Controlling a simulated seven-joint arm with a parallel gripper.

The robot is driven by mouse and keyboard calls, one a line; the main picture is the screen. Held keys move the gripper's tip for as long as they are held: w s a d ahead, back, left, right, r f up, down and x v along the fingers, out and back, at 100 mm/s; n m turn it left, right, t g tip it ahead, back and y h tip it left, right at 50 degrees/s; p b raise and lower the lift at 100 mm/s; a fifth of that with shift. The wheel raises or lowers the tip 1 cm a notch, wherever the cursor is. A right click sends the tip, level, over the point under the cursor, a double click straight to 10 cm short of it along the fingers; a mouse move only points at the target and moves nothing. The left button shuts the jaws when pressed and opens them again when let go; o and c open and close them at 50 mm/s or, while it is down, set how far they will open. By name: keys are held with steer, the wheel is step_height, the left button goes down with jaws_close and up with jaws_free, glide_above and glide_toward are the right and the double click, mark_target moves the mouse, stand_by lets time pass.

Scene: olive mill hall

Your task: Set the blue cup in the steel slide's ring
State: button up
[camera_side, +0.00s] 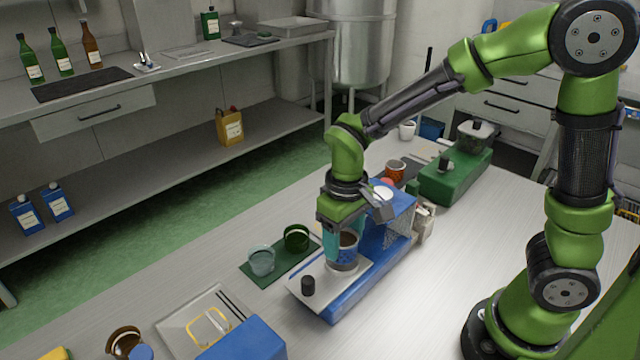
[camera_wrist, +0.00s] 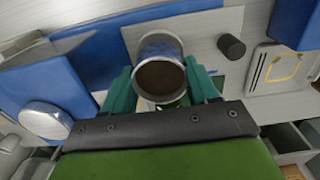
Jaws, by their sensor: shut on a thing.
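The blue cup (camera_side: 347,254), with dark brown contents, is upright between the teal fingers of my gripper (camera_side: 345,240). In the wrist view the cup (camera_wrist: 160,46) sits between both fingertips of my gripper (camera_wrist: 160,88), its open mouth facing the camera. The steel slide (camera_side: 322,277) is a pale plate on a blue machine, with a black knob (camera_side: 308,286) at its near end; it also shows in the wrist view (camera_wrist: 198,32). A grey band at the cup's foot looks like the slide's ring (camera_side: 343,266). I cannot tell whether the cup is seated in it or just above.
The blue machine's tall body (camera_side: 388,222) stands just behind the cup. A dark green mat (camera_side: 283,262) with a clear glass (camera_side: 261,260) and a green cup (camera_side: 296,238) lies to the left. A tray (camera_side: 180,325) is at the front. Bare table lies right of the machine.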

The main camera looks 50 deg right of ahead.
steer(key=shift+f, duration=0.1)
stand_by(0.3)
steer(key=shift+f, duration=0.6)
steer(key=shift+f, duration=0.45)
steer(key=o, duration=1.1)
steer(key=shift+d, duration=0.1)
steer(key=shift+r, duration=4.05)
